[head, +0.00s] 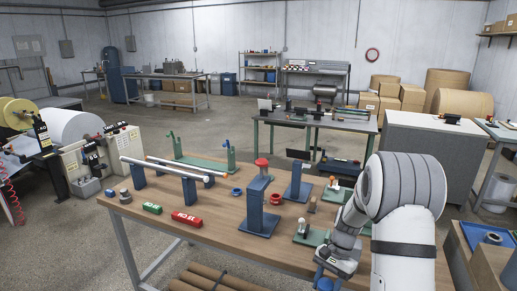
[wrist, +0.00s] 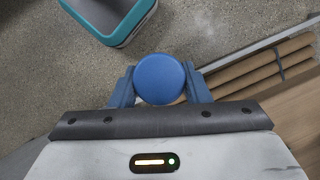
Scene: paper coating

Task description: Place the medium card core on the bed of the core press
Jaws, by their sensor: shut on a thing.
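My gripper (wrist: 160,88) is shut on a round piece with a flat blue top (wrist: 160,78) and a strip of tan side, which I take as the medium card core. Its lower part is hidden. In the head view my gripper (head: 326,282) is low at the bottom edge, by the table's front right; the held piece is not clear there. The core press, as I take it, is the blue upright (head: 258,200) with a red knob on top, on a blue base. It stands mid-table, left of and beyond my gripper. Its bed looks empty.
The wooden table (head: 215,212) also holds a brown cylinder (head: 312,205), a red block (head: 187,219), a green block (head: 152,208), a blue ring (head: 237,191) and a second blue stand (head: 298,183). Brown tubes (wrist: 265,72) lie on a low shelf. A teal-edged box (wrist: 112,18) is on the floor.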

